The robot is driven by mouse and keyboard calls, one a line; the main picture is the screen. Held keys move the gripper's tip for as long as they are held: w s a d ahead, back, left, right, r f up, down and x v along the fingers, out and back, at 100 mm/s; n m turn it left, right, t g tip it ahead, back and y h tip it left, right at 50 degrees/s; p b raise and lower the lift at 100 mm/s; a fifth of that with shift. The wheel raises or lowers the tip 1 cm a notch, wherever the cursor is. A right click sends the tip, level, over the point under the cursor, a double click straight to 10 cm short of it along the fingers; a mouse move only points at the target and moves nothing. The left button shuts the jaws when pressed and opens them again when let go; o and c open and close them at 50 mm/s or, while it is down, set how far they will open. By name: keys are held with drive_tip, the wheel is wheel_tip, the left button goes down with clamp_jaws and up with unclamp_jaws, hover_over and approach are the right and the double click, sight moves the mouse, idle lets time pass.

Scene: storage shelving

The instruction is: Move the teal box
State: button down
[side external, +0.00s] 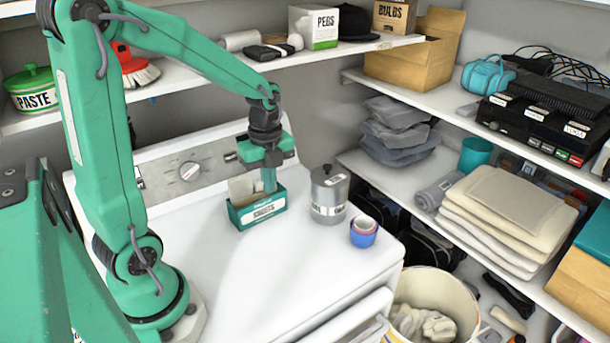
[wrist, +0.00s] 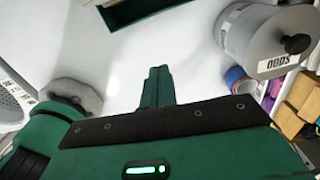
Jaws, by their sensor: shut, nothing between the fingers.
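In the wrist view the closed fingers (wrist: 155,72) stand over bare white surface, with a gap to the box. They are together and hold nothing. Whether the tips touch the surface cannot be told.
A grey lidded canister (side external: 328,198) stands right of the box; it also shows in the wrist view (wrist: 262,38). The dial panel (side external: 190,171) rises behind. The appliance top in front is clear.

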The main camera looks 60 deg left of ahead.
drive_tip(key=shift+f, duration=0.15)
wheel_tip(320, 180, down, 9)
drive_tip(key=shift+f, duration=0.15)
drive_tip(key=shift+a+f, duration=0.25)
drive_tip(key=shift+w+a, duration=0.1)
drive_tip(key=shift+a, duration=1.65)
drive_tip(key=shift+a, duration=0.1)
drive_tip(key=a, duration=1.1)
drive_tip(key=shift+w, duration=0.35)
drive_tip(key=shift+d, duration=0.1)
